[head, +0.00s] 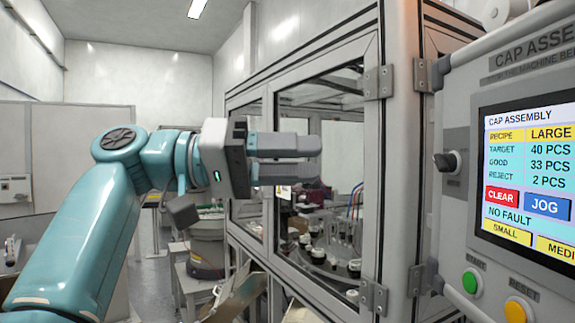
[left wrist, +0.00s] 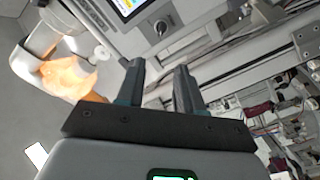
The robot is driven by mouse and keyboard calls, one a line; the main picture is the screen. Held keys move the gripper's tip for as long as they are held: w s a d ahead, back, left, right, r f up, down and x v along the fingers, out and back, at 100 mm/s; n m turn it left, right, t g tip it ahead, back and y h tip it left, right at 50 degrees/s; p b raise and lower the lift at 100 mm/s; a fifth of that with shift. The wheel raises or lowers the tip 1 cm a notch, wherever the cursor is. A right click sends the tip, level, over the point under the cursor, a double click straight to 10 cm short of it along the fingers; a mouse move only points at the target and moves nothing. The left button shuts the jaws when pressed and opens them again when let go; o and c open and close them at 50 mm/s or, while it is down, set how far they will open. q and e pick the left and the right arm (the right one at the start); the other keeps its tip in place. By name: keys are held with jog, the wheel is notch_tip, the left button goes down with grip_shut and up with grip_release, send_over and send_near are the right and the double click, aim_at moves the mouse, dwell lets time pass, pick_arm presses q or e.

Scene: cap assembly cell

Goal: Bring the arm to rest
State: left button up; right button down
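My left arm, teal with a grey and black wrist, comes in from the left in the head view. Its left gripper (head: 320,159) is held out level in front of the glazed machine enclosure, its fingers pointing right towards the control panel (head: 455,215). In the left wrist view the two dark fingers of this gripper (left wrist: 160,66) stand apart with a clear gap and nothing between them. The gripper looks empty. It appears clear of the panel and its buttons. My right gripper shows in neither view.
The panel carries a lit screen (head: 530,170), a black selector knob (head: 447,161), a green button (head: 471,282) and a yellow button (head: 518,311). The enclosure frame (head: 397,150) stands behind the gripper. A bowl-like machine (head: 207,252) and an open cardboard box (head: 236,299) are lower down.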

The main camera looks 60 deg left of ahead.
pick_arm(q)
jog(key=shift+s+a, duration=0.2)
jog(key=shift+s, duration=0.2)
dwell(0.5)
